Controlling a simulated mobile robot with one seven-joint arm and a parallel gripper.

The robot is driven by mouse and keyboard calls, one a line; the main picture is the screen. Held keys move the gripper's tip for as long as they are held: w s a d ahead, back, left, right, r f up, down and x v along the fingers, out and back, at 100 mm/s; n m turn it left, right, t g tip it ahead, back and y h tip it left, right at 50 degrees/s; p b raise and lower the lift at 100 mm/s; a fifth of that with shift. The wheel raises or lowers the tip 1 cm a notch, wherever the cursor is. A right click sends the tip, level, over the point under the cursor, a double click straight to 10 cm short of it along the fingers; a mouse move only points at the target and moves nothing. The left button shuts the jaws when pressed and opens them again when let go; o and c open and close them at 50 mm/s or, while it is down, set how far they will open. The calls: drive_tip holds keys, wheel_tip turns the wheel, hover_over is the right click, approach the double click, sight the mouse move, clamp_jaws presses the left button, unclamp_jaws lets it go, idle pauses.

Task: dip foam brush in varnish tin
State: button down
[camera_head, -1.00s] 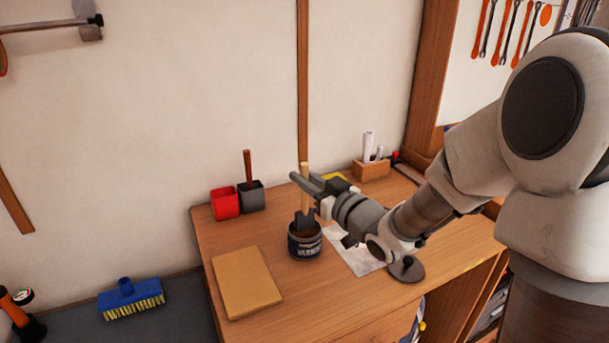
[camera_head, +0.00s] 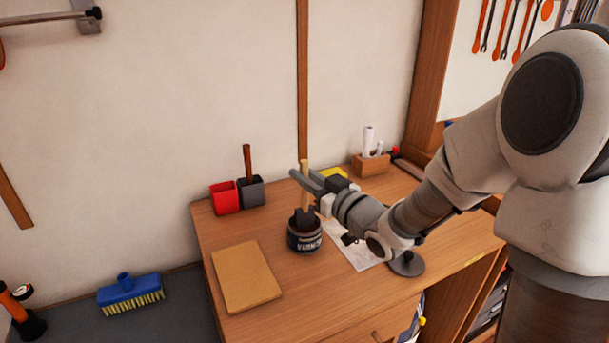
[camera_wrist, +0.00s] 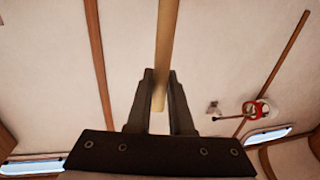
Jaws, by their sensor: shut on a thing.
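My gripper (camera_head: 305,181) is shut on the pale wooden handle of the foam brush (camera_head: 304,170). In the wrist view the handle (camera_wrist: 165,40) passes between the two fingers (camera_wrist: 160,90). The brush hangs roughly upright, with its dark foam head (camera_head: 303,217) down at the mouth of the varnish tin (camera_head: 304,242). The tin is dark, with a pale-lettered label, and stands on the wooden bench. The lower end of the foam seems to be inside the rim; how deep it reaches is hidden.
A tan board (camera_head: 246,277) lies left of the tin. A red cup (camera_head: 225,199) and a grey cup (camera_head: 251,192) holding a brown handle stand behind. A pale sheet (camera_head: 357,250) and a dark round base (camera_head: 407,264) are to the right. A wooden holder (camera_head: 371,165) stands at the back.

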drive_tip(key=shift+f+b, duration=0.55)
idle(1.4)
drive_tip(key=shift+r, duration=0.1)
drive_tip(key=shift+r+p, duration=2.75)
drive_tip(key=shift+r, duration=0.75)
drive_tip(key=shift+w+d, duration=0.1)
